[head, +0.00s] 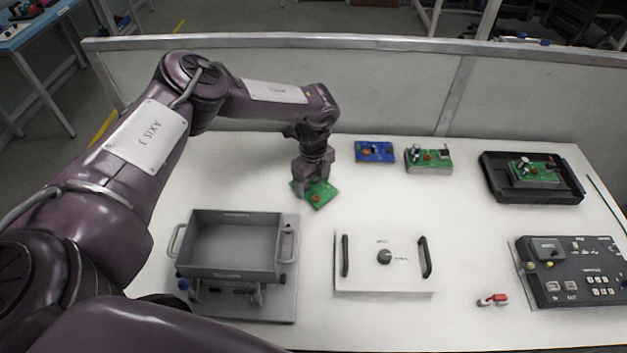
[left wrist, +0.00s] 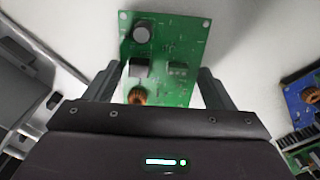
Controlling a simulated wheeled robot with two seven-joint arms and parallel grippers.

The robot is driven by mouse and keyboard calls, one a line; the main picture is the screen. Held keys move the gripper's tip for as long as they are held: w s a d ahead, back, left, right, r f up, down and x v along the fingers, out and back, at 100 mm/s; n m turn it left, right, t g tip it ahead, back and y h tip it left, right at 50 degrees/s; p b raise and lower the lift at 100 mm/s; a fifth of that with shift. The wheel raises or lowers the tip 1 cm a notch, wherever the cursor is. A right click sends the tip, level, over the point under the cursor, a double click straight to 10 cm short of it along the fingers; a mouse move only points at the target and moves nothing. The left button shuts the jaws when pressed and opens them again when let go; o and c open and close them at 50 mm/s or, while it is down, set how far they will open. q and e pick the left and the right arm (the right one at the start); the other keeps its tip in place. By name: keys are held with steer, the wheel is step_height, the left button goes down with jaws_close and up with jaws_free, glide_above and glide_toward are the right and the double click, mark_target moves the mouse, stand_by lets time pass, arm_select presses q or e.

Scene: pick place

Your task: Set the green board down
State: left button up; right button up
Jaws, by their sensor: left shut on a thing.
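My left gripper (head: 304,182) is shut on a green board (head: 318,195) at the back left of the white table, behind the grey box. In the left wrist view, the green board (left wrist: 168,42) sits between the two fingers of my left gripper (left wrist: 158,88) and extends out past their tips. A capacitor, a dark block and a copper coil show on it. The gripper hides part of the board in the head view. I cannot tell whether the board touches the table. My right gripper is not in view.
A grey box (head: 233,275) with handles is at front left, a white lid (head: 385,285) beside it. A blue board (head: 374,152), another green board (head: 440,167), a black tray (head: 490,182) holding a green board (head: 522,180), and a control panel (head: 580,290) are to the right.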

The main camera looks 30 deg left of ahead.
mark_target(314, 187)
arm_select(q)
steer(key=shift+f, duration=0.1)
steer(key=o, duration=1)
steer(key=shift+r, duration=0.3)
steer(key=shift+w+r, duration=0.1)
steer(key=shift+r, duration=0.3)
step_height(314, 187, up, 11)
steer(key=b, duration=0.2)
steer(key=shift+f, duration=0.1)
